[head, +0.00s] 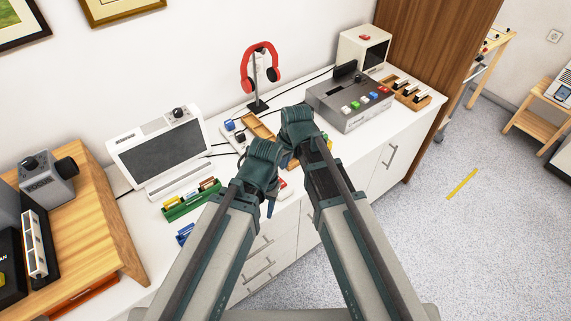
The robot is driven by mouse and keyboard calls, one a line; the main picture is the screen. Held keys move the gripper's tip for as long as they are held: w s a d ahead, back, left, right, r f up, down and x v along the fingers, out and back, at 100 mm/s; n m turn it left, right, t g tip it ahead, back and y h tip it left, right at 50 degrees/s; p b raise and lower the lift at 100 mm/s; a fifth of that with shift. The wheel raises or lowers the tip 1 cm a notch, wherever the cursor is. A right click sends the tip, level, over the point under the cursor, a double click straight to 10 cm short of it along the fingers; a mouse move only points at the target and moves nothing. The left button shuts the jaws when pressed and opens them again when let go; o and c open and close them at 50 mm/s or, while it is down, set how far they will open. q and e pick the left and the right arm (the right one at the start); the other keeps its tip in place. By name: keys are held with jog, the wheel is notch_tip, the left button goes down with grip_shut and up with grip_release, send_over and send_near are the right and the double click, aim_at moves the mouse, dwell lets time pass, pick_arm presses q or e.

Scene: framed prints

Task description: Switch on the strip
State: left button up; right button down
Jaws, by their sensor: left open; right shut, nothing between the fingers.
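A white power strip (228,134) seems to lie on the white counter, with a black plug and a blue piece at its far end. My arms hide most of its length. A red rocker or button (282,184) on a white body shows just right of my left gripper; I cannot tell for certain that it belongs to the strip. My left gripper (270,206) is open and points down beside that red part. My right gripper (294,150) is shut and empty, higher in the picture, over the counter; its fingertips are mostly hidden by its own wrist.
A white monitor-like device (160,150) stands at left, with a green tray (191,202) before it. Red headphones (260,66) hang on a stand behind. A grey button box (350,103) stands right of my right gripper. A wooden tray (259,127) lies near the strip.

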aim_at(283, 186)
jog(key=b+x, duration=0.2)
jog(key=x, duration=0.1)
jog(key=b+x, duration=0.3)
jog(key=s+b+x, duration=0.1)
jog(key=b+x, duration=0.2)
jog(key=shift+d+f, duration=0.15)
jog(key=shift+d, duration=0.2)
jog(key=shift+f+b, duration=0.4)
jog(key=shift+f, duration=0.05)
jog(key=shift+s+d+f+t+b, duration=0.3)
jog(key=shift+s+f+b, duration=0.25)
jog(key=shift+b, duration=0.25)
jog(key=shift+w+a+r, duration=0.1)
jog(key=shift+w+r, duration=0.1)
jog(key=shift+w, duration=0.1)
jog(key=shift+w+a+r+p, duration=0.1)
jog(key=shift+w+a+p, duration=0.05)
jog(key=shift+p, duration=0.2)
jog(key=shift+w+a+r, duration=0.3)
jog(key=shift+w+a, duration=0.05)
jog(key=shift+w, duration=0.15)
